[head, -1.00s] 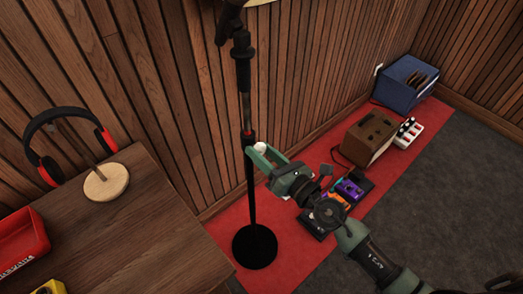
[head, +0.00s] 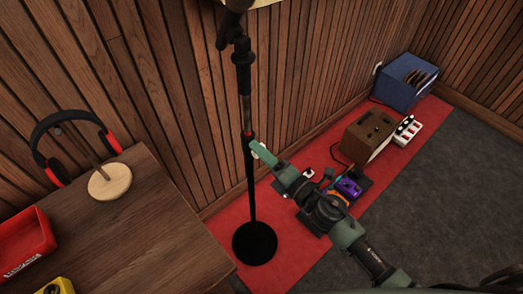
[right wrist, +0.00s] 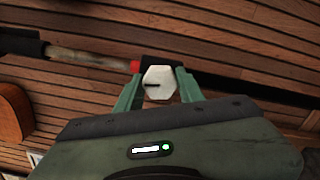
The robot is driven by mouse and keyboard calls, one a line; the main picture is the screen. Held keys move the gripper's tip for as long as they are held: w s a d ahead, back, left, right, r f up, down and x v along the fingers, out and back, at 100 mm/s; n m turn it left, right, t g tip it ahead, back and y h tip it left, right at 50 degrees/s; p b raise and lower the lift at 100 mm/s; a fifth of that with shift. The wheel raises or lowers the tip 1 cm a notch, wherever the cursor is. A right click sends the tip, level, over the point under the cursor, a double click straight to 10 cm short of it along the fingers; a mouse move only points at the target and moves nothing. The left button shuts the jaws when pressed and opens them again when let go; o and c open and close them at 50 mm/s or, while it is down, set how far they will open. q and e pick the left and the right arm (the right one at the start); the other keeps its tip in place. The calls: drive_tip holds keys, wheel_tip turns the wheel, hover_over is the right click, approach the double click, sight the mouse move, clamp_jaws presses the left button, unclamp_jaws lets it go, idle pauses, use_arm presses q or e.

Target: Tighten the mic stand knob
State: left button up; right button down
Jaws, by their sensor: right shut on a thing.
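The black mic stand (head: 250,185) stands upright on its round base (head: 255,244), with a red ring (head: 247,134) where the thin upper tube meets the thicker lower tube. In the right wrist view the stand (right wrist: 230,86) runs sideways across the picture behind the white, faceted knob (right wrist: 158,83), which has a dark mark on its face. My right gripper (head: 257,149) is at the stand just below the red ring. Its green fingers (right wrist: 158,90) are shut on the knob, one on each side. In the head view the fingers hide most of the knob. My left gripper is out of view.
A wooden table (head: 130,230) at the left holds headphones on a stand (head: 110,181) and a red tray (head: 25,240). A wood-panelled wall is close behind.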

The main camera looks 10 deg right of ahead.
drive_tip(key=shift+m, duration=0.3)
idle(0.4)
drive_tip(key=c, duration=0.9)
unclamp_jaws()
drive_tip(key=shift+s, duration=0.1)
drive_tip(key=b+v, duration=0.2)
drive_tip(key=v, duration=0.5)
drive_tip(key=shift+s+d, duration=0.25)
drive_tip(key=shift+s, duration=0.05)
drive_tip(key=shift+f, duration=0.15)
